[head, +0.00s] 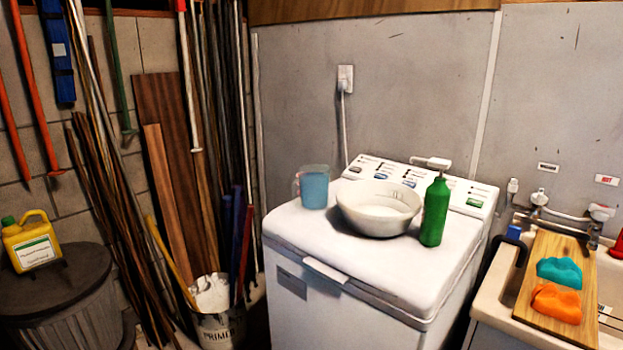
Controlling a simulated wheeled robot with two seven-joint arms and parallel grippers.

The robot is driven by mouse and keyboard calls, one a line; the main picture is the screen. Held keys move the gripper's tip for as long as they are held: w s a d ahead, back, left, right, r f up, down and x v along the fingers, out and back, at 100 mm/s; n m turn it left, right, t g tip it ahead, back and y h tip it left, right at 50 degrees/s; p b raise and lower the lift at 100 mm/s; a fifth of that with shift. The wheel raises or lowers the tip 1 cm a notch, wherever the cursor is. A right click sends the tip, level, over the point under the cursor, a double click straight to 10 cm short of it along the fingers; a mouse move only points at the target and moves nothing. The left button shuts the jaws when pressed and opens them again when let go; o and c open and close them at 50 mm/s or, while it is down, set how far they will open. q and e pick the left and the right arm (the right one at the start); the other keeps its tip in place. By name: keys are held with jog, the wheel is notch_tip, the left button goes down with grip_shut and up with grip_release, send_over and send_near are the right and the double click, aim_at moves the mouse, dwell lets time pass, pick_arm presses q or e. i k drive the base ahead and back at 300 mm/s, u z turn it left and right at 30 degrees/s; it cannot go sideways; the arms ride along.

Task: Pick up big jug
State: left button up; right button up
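A yellow jug (31,241) with a handle, a green cap and a white label stands upright on a dark round lidded bin (58,279) at the left. A smaller light-blue measuring jug (313,187) with a handle on its left stands on the white washing machine (350,248). The picture does not settle which of these two is the big jug. Neither of my grippers shows in the head view.
A white bowl (379,221) and a green pump bottle (435,212) stand beside the blue jug. Long boards and poles lean behind the yellow jug, near a primer bucket (218,324). A sink (492,290) with a wooden board (541,318) and two cloths is at the right.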

aim_at(313, 180)
jog(key=u, duration=0.7)
jog(key=i, duration=1)
jog(key=z, duration=0.4)
